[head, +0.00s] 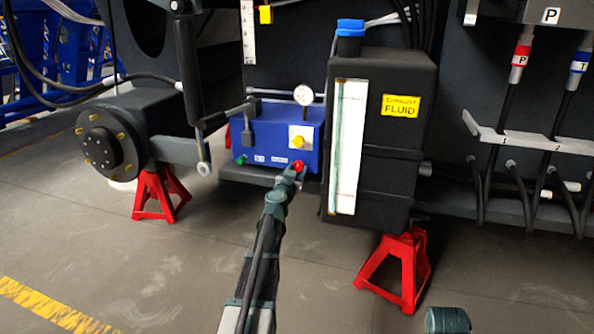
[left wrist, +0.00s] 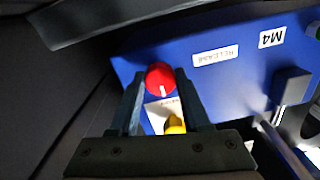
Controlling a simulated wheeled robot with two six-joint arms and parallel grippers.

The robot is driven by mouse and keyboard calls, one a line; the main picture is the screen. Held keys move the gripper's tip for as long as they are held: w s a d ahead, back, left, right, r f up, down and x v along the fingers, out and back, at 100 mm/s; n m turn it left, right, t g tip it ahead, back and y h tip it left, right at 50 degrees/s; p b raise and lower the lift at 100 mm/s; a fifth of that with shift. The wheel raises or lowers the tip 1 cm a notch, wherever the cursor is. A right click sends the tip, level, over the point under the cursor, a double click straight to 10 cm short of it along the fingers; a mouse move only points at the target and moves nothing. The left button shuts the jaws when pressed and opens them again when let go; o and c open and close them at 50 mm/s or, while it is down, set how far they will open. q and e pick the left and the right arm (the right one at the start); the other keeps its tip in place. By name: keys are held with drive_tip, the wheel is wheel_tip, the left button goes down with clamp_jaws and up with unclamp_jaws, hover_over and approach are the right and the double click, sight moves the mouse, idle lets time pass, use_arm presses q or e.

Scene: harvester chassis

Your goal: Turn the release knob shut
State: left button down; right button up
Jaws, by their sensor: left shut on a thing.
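The red release knob (head: 299,164) sits at the lower right of the front of a blue box (head: 262,136). In the left wrist view the red knob (left wrist: 160,75) is round, with a white line that points down in the picture. A white label reading RELEASE (left wrist: 215,56) is on the blue face near it. My left gripper (head: 295,169) reaches the knob from the front, and its two fingers (left wrist: 160,84) are shut on the knob, one on each side.
A yellow knob (head: 299,142), a gauge (head: 304,95) and a green button (head: 241,160) are on the blue box. A black fluid tank (head: 395,150) stands close on the right. Red stands (head: 400,270) are below. The floor in front is open.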

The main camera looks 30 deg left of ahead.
idle(0.4)
use_arm(q)
drive_tip(key=shift+c, duration=1.8)
unclamp_jaws()
drive_tip(key=shift+s, duration=0.15)
drive_tip(key=v, duration=1.3)
drive_tip(key=shift+s+d, duration=0.2)
drive_tip(key=shift+s, duration=0.05)
